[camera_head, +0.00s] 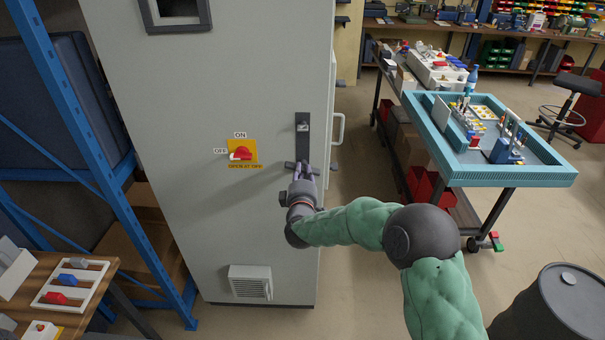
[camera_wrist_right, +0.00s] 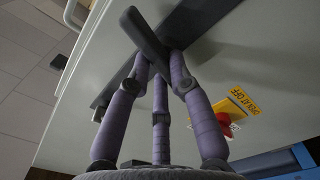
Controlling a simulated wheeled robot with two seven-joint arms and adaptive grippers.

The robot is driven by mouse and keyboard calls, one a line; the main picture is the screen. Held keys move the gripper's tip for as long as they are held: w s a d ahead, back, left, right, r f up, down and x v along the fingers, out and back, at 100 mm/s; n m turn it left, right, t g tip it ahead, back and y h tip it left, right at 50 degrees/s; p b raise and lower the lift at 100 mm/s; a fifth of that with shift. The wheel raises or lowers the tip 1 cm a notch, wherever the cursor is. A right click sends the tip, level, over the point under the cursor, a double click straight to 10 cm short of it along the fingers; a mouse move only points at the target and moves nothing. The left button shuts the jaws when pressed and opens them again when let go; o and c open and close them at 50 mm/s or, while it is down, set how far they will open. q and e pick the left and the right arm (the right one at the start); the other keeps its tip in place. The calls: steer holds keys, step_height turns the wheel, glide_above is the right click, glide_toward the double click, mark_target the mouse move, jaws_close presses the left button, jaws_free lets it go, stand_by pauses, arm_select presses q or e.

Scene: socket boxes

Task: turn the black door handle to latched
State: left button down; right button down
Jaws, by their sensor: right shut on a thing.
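The black door handle (camera_head: 302,141) is on the right side of a tall grey cabinet door (camera_head: 210,90). It has an upright dark plate and a short bar lying roughly crosswise at its lower end. My right gripper (camera_head: 303,170) is at that bar, its purple-grey fingers shut on it. In the right wrist view, the fingertips (camera_wrist_right: 162,68) close around the dark handle bar (camera_wrist_right: 146,38), partly covering it. My left gripper is in neither view.
A red switch (camera_head: 241,154) on a yellow plate is left of the handle. A pale grab handle (camera_head: 338,129) stands on the cabinet's right side. A blue-rimmed workbench (camera_head: 500,178) is to the right, a black drum (camera_head: 550,305) at lower right, blue shelving (camera_head: 85,130) at left.

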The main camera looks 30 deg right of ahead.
steer(key=m+b, duration=0.1)
steer(key=m, duration=0.2)
steer(key=shift+f+m, duration=0.15)
steer(key=shift+m, duration=0.15)
steer(key=m+b, duration=0.1)
steer(key=m, duration=0.2)
steer(key=shift+m, duration=0.3)
steer(key=m+b, duration=0.2)
steer(key=m, duration=0.2)
steer(key=shift+s+d+f+b, duration=0.1)
steer(key=shift+f+b, duration=0.05)
steer(key=shift+b, duration=0.2)
steer(key=shift+m+b, duration=0.75)
steer(key=shift+m, duration=0.95)
steer(key=c, duration=1.1)
jaws_free()
